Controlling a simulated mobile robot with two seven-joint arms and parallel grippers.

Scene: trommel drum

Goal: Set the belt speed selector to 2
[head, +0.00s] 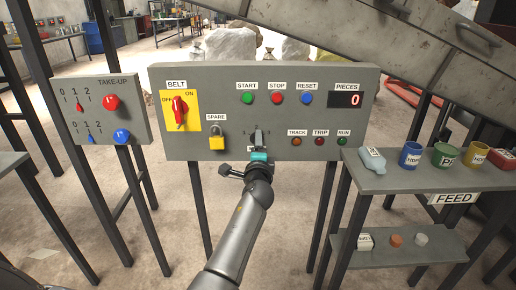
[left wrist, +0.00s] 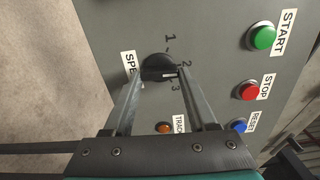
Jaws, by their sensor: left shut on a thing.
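The belt speed selector is a black round knob (left wrist: 158,67) on the grey panel (head: 330,95), with 1, 2 and 3 marked around it in the left wrist view. A short white mark on the knob points roughly toward the 2; its exact angle is hard to read. My left gripper (left wrist: 155,76) is shut on the knob, one finger on each side. In the head view my left gripper (head: 258,142) hides most of the selector and its label. My right gripper is not in view.
A red belt switch (head: 180,110) and a yellow padlock (head: 217,138) are left of the selector. Green start (head: 247,98), red stop (head: 277,98) and blue reset (head: 306,98) buttons sit above. A take-up box (head: 102,108) stands left; a feed shelf (head: 400,180) with cups stands right.

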